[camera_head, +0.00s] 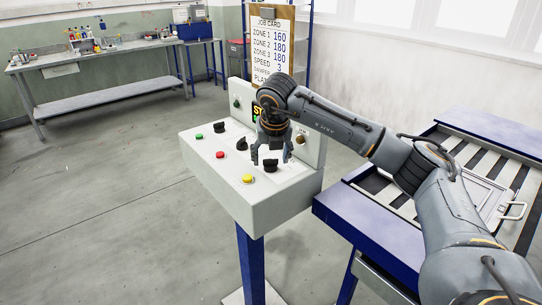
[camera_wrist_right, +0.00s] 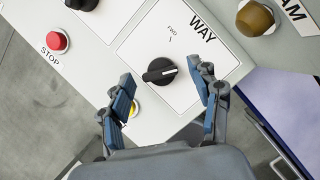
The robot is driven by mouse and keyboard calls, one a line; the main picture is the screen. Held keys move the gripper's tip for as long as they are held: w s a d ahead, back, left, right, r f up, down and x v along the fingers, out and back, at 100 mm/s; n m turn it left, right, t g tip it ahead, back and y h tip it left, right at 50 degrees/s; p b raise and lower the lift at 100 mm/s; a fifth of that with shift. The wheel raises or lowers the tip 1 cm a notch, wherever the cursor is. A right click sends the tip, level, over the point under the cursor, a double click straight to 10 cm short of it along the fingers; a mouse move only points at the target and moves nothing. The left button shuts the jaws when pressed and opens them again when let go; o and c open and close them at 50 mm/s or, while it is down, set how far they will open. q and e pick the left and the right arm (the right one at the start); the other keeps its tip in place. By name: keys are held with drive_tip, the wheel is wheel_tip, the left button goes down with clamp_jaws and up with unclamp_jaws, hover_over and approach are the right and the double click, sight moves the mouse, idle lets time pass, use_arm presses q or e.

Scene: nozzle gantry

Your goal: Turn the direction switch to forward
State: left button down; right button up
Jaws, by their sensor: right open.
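The direction switch is a black rotary knob (camera_wrist_right: 160,71) on a white plate marked WAY, with a small FWD mark above it in the right wrist view. The white line on its handle lies nearly sideways in that view, across the direction of the FWD mark. In the head view the knob (camera_head: 270,166) shows on the sloping panel between the fingers. My right gripper (camera_head: 271,160) is open over the knob. In the right wrist view its two fingers (camera_wrist_right: 168,78) stand apart on either side, with no visible contact. My left gripper is out of view.
The grey control box (camera_head: 255,205) also carries a red STOP button (camera_wrist_right: 57,40), a yellow button (camera_head: 248,178), a green button (camera_head: 199,136) and other black knobs. A blue-framed machine (camera_head: 365,235) stands right.

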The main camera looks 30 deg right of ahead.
drive_tip(key=c, duration=1.2)
drive_tip(key=shift+n, duration=0.3)
drive_tip(key=shift+d+n+y+b, duration=0.15)
drive_tip(key=shift+n+y+b, duration=0.3)
drive_tip(key=shift+n, duration=0.45)
drive_tip(key=n+y, duration=0.1)
drive_tip(key=n, duration=0.1)
drive_tip(key=shift+d+n, duration=0.1)
drive_tip(key=shift+n, duration=0.2)
drive_tip(key=n, duration=0.1)
drive_tip(key=n+y+p, duration=0.1)
drive_tip(key=n, duration=0.1)
drive_tip(key=shift+d+r+n+y, duration=0.1)
drive_tip(key=shift+n+y, duration=0.15)
drive_tip(key=shift+n, duration=0.05)
drive_tip(key=shift+d+n+y+p, duration=0.1)
drive_tip(key=shift+n+y+p, duration=0.55)
drive_tip(key=shift+n, duration=0.85)
drive_tip(key=shift+n+g, duration=0.3)
